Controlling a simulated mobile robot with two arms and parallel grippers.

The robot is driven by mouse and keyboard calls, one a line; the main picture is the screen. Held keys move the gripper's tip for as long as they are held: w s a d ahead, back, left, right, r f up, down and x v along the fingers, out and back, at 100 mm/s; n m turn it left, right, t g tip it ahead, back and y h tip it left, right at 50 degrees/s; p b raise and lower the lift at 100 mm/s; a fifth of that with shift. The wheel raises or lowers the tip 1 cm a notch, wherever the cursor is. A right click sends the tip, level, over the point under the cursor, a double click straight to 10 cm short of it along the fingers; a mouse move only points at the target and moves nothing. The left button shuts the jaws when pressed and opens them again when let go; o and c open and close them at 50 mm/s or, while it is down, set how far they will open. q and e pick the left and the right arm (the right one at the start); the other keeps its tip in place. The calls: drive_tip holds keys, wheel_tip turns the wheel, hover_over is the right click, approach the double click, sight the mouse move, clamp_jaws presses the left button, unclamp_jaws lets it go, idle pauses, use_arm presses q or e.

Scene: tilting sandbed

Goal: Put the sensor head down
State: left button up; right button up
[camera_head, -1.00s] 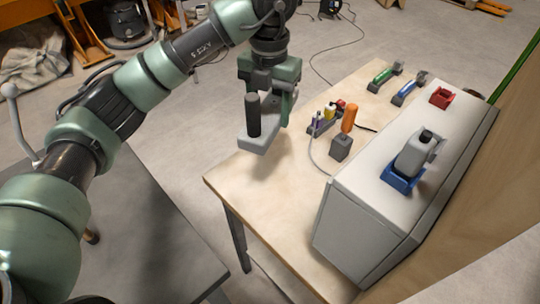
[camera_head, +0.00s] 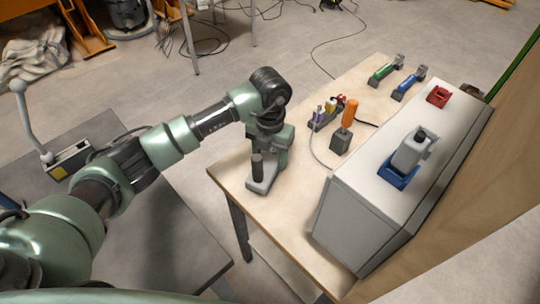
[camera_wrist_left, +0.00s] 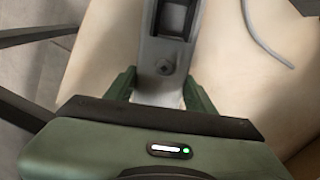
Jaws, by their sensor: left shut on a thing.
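The sensor head (camera_head: 262,183) is a light grey block with an upright dark cylinder on it. My left gripper (camera_head: 270,150) is shut on it and holds it over the near left part of the wooden table (camera_head: 275,222). I cannot tell whether its underside touches the tabletop. In the left wrist view, the grey body of the sensor head (camera_wrist_left: 166,48) runs between the two green fingers of my left gripper (camera_wrist_left: 160,90), with a screw and a dark recess showing. My right gripper is not in view.
An orange-handled tool in a dark block (camera_head: 341,141) and a small rack of coloured items (camera_head: 322,115) stand to the right. Behind are green and blue tools (camera_head: 407,84). A grey cabinet (camera_head: 345,220) bears a bottle-like grey item in a blue holder (camera_head: 397,176). The tabletop's near left is clear.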

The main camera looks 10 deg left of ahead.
sight(270, 158)
use_arm(q)
drive_tip(key=shift+f, duration=0.2)
drive_tip(key=o, duration=1.7)
drive_tip(key=shift+c, duration=0.2)
drive_tip(key=shift+r, duration=0.5)
wheel_tip(270, 158, up, 11)
drive_tip(key=b, duration=0.3)
drive_tip(key=shift+r, duration=0.15)
